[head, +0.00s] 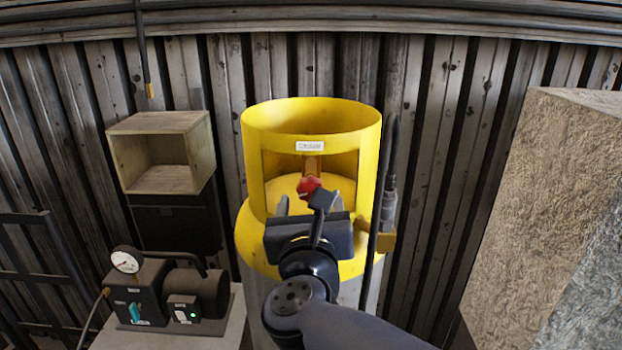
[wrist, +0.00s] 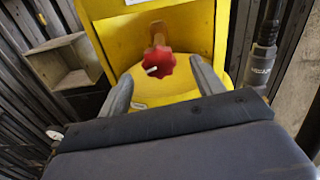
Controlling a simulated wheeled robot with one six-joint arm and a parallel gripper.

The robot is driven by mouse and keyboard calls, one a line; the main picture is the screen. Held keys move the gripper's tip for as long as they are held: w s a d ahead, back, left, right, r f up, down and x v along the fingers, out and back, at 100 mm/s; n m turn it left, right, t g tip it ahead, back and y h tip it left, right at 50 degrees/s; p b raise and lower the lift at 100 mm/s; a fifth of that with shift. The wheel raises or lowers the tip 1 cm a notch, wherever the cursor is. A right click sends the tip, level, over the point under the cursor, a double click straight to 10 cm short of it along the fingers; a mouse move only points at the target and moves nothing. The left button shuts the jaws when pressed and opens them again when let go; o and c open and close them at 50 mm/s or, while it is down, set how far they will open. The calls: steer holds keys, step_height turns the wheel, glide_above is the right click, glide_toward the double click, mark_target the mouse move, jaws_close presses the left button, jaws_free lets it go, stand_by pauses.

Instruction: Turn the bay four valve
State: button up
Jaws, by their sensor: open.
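A red valve knob (head: 308,187) sits on a brass stem inside the open front of a yellow cylinder collar (head: 255,160). The collar carries a small white label (head: 310,146) whose text I cannot read. In the wrist view the knob (wrist: 159,64) has a lobed rim and a white mark on its left side. My gripper (head: 312,203) is in front of the collar opening. In the wrist view its two fingers (wrist: 164,78) are spread apart and empty, with the knob beyond them and roughly centred between them. My wrist hides the lower collar in the head view.
A torch-like tool (head: 388,205) hangs close at the collar's right side. A wooden box (head: 160,155) is on the left. A pump with a gauge (head: 150,290) stands lower left. A large rough block (head: 545,210) fills the right. Corrugated wall stands behind.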

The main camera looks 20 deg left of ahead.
mark_target(311, 182)
steer(key=p+x, duration=0.1)
steer(key=x, duration=0.6)
steer(key=shift+w+a, duration=0.15)
steer(key=shift+w, duration=0.25)
steer(key=shift+c, duration=0.5)
steer(key=c, duration=0.9)
steer(key=shift+o, duration=0.2)
